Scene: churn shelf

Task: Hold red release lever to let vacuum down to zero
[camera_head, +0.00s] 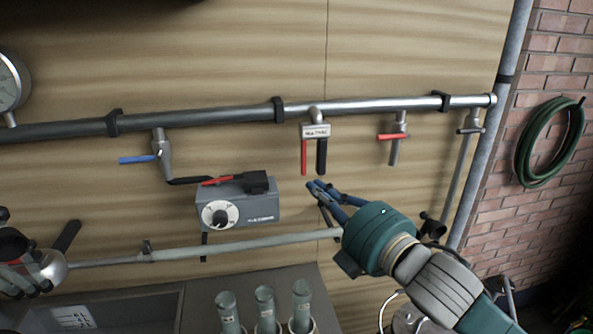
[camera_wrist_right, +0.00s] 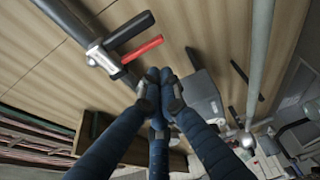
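The red lever (camera_head: 304,157) hangs from a small labelled bracket (camera_head: 316,131) under the metal pipe, beside a black lever (camera_head: 321,156). Both point down. In the right wrist view the red lever (camera_wrist_right: 142,49) lies beyond my fingertips, with the black one next to it. My right gripper (camera_head: 318,188) is just below these levers, apart from them. Its dark blue fingers (camera_wrist_right: 158,95) are drawn together at the tips with nothing held. A round gauge (camera_head: 10,82) is cut off at the left edge; its reading is not legible. My left gripper is not in view.
A grey box with a dial (camera_head: 237,206) is left of my right gripper. A blue-handled valve (camera_head: 140,159) and a red-handled valve (camera_head: 393,136) hang from the same pipe (camera_head: 210,116). Several clear tubes (camera_head: 265,308) stand below. A green hose (camera_head: 549,142) hangs at right.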

